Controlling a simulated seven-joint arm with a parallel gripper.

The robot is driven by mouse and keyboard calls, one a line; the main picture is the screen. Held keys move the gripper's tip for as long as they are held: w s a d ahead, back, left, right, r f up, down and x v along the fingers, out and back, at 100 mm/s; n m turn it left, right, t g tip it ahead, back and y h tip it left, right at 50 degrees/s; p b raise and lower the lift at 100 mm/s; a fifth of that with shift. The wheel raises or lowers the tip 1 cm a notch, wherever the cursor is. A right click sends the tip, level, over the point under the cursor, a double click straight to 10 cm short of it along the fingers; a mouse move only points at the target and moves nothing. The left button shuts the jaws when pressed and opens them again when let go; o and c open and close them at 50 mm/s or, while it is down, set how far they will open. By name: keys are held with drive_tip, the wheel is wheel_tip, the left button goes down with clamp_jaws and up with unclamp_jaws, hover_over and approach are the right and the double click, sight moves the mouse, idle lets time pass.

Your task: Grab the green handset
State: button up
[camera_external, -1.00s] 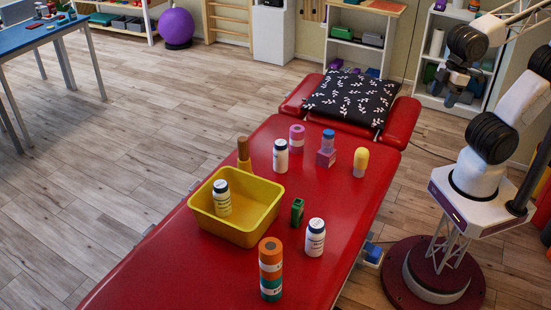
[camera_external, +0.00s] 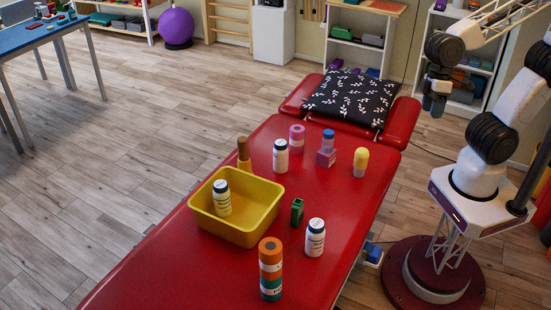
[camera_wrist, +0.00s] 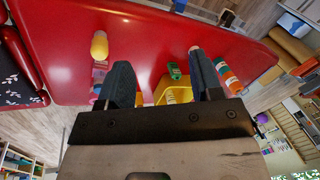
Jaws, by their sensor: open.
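The green handset (camera_external: 297,211) stands upright on the red treatment table (camera_external: 335,205), between the yellow bin and a white bottle. In the wrist view the green handset (camera_wrist: 174,70) shows between my two fingers, some way beyond them. My gripper (camera_external: 435,104) is open and empty, above and to the right of the table's far end, well apart from the handset. In the wrist view my gripper's fingers (camera_wrist: 158,75) are spread apart.
A yellow bin (camera_external: 262,232) holding a white bottle (camera_external: 221,198) is left of the handset. A white bottle (camera_external: 315,237) and an orange-and-teal cylinder (camera_external: 270,268) stand nearby.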

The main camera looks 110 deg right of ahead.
drive_tip(key=w+a+f+m+y, duration=0.2)
drive_tip(key=w+f+m+y, duration=0.25)
drive_tip(key=w, duration=0.65)
drive_tip(key=m+t+y, duration=0.3)
drive_tip(key=m+t, duration=0.5)
drive_tip(key=m, duration=1.1)
approach(298, 207)
wheel_tip(298, 207, down, 3)
drive_tip(key=shift+w+d+r, duration=0.15)
drive_tip(key=shift+w+d, duration=0.05)
drive_tip(key=shift+w, duration=0.3)
drive_tip(key=shift+x, duration=1.3)
drive_tip(key=shift+a, duration=0.1)
drive_tip(key=shift+x, duration=2.55)
